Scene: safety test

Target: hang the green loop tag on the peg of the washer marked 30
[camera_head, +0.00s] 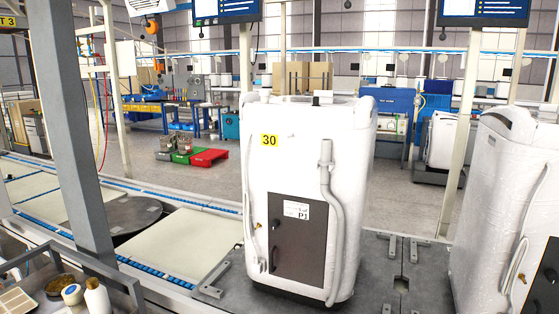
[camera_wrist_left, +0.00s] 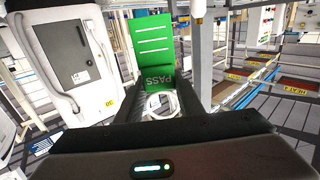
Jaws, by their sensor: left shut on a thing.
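The white, film-wrapped washer (camera_head: 344,150) stands upright at the middle of the head view. It has a yellow 30 label (camera_head: 269,140), a dark front panel (camera_head: 297,240) and a grey hose. Small knob-like bits show by the panel's left side; I cannot tell which is the peg. In the left wrist view, my left gripper (camera_wrist_left: 163,100) is shut on the green loop tag (camera_wrist_left: 152,45), which has white lines and PASS printed on it. Its white loop (camera_wrist_left: 160,106) shows between the fingers. A white washer (camera_wrist_left: 40,45) appears upside down at the upper left, apart from the tag.
Another wrapped washer (camera_head: 500,190) stands at the right edge. A grey post (camera_head: 70,120) rises at the left. A rail tray with bottles (camera_head: 97,297) is at the lower left. Red and green crates (camera_head: 208,157) lie on the floor behind. Open floor lies between.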

